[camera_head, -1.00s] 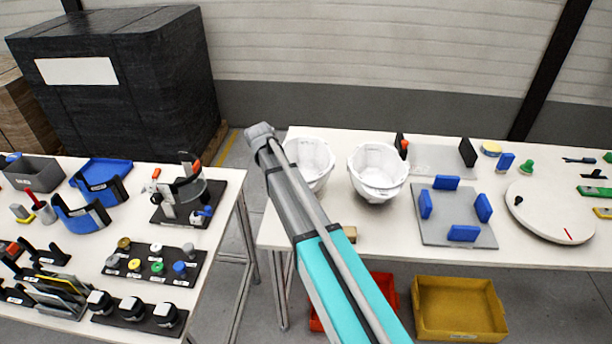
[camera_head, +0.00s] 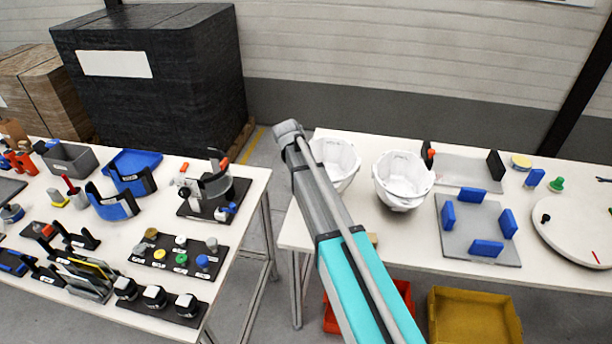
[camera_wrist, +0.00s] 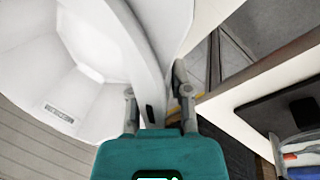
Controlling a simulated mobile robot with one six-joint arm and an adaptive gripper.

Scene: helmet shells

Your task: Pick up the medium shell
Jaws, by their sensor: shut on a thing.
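Two white helmet shells stand on the right-hand table in the head view. The left shell (camera_head: 343,160) is partly hidden behind my arm, and the right shell (camera_head: 402,180) is in full view, open side up. In the wrist view my gripper (camera_wrist: 157,103) has its fingers on either side of a white shell's rim, shut on it. That shell (camera_wrist: 85,75) fills the upper left, its hollow inside and a small unreadable label showing. It appears to be the left shell. My gripper is hidden in the head view.
A grey plate with blue blocks (camera_head: 450,240) and a white round disc (camera_head: 590,228) lie right of the shells. Red and yellow bins (camera_head: 472,318) sit below. The left table (camera_head: 125,235) is crowded with fixtures; a gap separates the tables.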

